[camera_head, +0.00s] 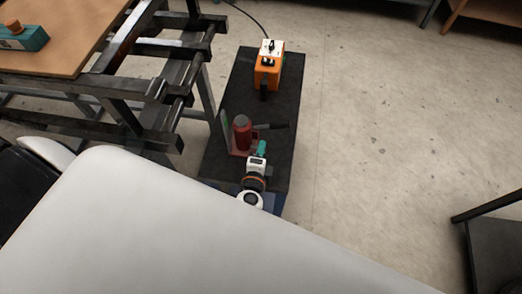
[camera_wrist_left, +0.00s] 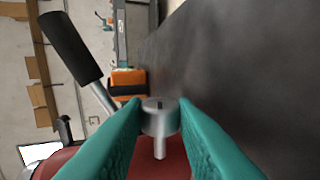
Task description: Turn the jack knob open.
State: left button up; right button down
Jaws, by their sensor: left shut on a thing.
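The red jack (camera_head: 242,133) stands upright on a dark platform (camera_head: 226,175) in the head view. Its red body (camera_wrist_left: 168,160) shows at the bottom of the left wrist view. A grey metal knob (camera_wrist_left: 158,122) with a short pin sits on the jack. My left gripper (camera_head: 261,147) reaches the jack's near side. In the left wrist view its teal fingers (camera_wrist_left: 160,104) are on both sides of the knob and shut on it. The jack's black-gripped lever (camera_wrist_left: 70,47) rises at the left. The knob is hidden in the head view. My right gripper is not in view.
An orange box with a white top (camera_head: 268,70) stands at the platform's far end, with a cable behind. A dark metal frame bench (camera_head: 170,95) with a wooden top stands close on the left. The floor to the right is clear, up to a dark stand (camera_head: 490,235).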

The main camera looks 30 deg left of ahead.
pick_arm(q)
jog(key=o, duration=0.7)
jog(key=b+v, duration=0.1)
jog(key=v, duration=1.1)
jog(key=shift+o, duration=0.6)
